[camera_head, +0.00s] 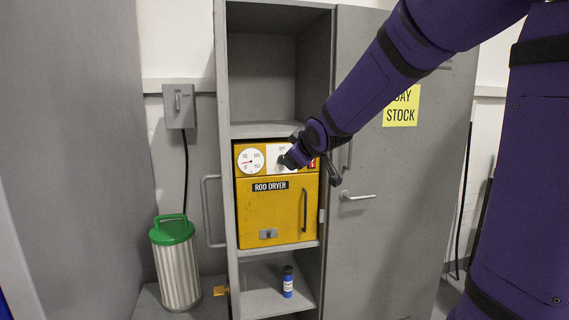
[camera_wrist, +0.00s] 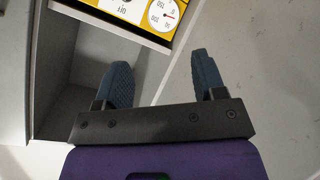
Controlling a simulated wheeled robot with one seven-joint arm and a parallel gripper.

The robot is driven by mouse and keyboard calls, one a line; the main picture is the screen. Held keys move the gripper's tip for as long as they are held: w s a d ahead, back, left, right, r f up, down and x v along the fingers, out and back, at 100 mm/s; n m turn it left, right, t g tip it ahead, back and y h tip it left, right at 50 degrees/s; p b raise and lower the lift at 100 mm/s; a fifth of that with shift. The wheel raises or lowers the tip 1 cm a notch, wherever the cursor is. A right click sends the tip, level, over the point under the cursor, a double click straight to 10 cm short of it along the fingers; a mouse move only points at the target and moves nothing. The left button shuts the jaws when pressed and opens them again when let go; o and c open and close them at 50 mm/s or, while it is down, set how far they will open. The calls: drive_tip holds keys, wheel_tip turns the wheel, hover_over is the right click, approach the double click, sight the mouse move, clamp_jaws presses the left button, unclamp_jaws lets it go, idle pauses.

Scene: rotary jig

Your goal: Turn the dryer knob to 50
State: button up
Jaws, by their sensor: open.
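The yellow rod dryer (camera_head: 258,215) stands on a shelf in the tall grey cabinet. Its top strip carries a round white dial (camera_head: 250,160) with a red needle near the low end, and a white knob panel (camera_head: 271,150). My gripper (camera_head: 289,160) is in front of that panel and hides much of it, so I cannot read the knob's setting. In the wrist view my gripper (camera_wrist: 160,65) is open, with nothing between its two blue-grey fingers. The dial (camera_wrist: 163,14) and the panel's edge (camera_wrist: 120,11) show upside down at the top, beyond the fingertips.
The open cabinet door (camera_head: 375,240) with a yellow sign (camera_head: 401,106) is on the right. A blue bottle (camera_head: 287,283) stands on the lower shelf. A green-lidded canister (camera_head: 176,265) and a wall switch box (camera_head: 179,106) are at left. The upper compartment is empty.

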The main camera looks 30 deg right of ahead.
drive_tip(key=w+d+f+n+t+y, duration=0.35)
drive_tip(key=w+d+f, duration=0.3)
drive_tip(key=w, duration=0.25)
drive_tip(key=w+d+f+n+t+y, duration=0.2)
drive_tip(key=w+d+f+n+t, duration=0.3)
drive_tip(key=w+d, duration=0.35)
drive_tip(key=f+x, duration=0.1)
drive_tip(key=x, duration=1)
drive_tip(key=shift+w+a+f+m, duration=0.2)
drive_tip(key=shift+w+a+m, duration=0.1)
drive_tip(key=shift+a+m, duration=0.1)
drive_tip(key=shift+g, duration=0.25)
drive_tip(key=c, duration=0.9)
